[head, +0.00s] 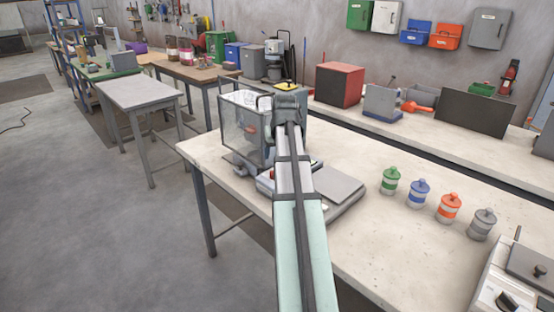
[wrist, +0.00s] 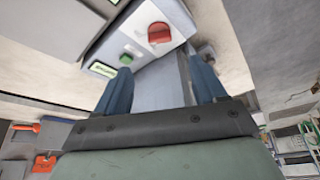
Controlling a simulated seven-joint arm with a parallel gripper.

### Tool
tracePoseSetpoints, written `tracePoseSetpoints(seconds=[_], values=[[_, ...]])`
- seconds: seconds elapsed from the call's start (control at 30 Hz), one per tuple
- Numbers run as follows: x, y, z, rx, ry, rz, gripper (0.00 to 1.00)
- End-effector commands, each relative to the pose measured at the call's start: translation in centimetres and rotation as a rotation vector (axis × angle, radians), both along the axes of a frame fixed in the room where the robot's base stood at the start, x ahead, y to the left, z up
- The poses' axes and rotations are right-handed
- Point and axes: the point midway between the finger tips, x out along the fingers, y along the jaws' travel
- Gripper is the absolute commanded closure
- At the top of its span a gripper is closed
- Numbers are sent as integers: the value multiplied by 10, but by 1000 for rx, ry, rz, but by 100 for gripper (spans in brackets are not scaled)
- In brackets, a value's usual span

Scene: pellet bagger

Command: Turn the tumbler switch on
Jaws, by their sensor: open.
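In the wrist view, a pale control box carries a red knob-like part (wrist: 159,33), a small green button (wrist: 126,59) and a lit green display (wrist: 102,69). I cannot tell for certain which part is the tumbler switch; the red part is a candidate. My gripper (wrist: 160,64) is open, its two blue-grey fingers apart with nothing seen between them. The fingers point toward the box's front, and the red part lies just beyond the fingertips. I cannot judge the gap. In the head view my arm hides the fingers and most of the box.
A clear-walled bin (head: 240,122) stands beside my arm on the pale bench (head: 375,240). A flat grey plate (head: 338,187) lies right of it. Green (head: 390,181), blue (head: 419,194), orange (head: 449,208) and grey (head: 482,224) jars stand farther right. A black-knobbed device (head: 507,301) sits at lower right.

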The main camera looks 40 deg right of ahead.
Motion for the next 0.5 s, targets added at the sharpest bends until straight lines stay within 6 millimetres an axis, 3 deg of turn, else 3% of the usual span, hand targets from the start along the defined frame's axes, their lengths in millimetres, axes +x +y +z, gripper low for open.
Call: tracePoseSetpoints(seconds=[0.2, 0.5], values=[[-7, 4, 21, 0, 0, 0, 30], [-10, 6, 29, 0, 0, 0, 30]])
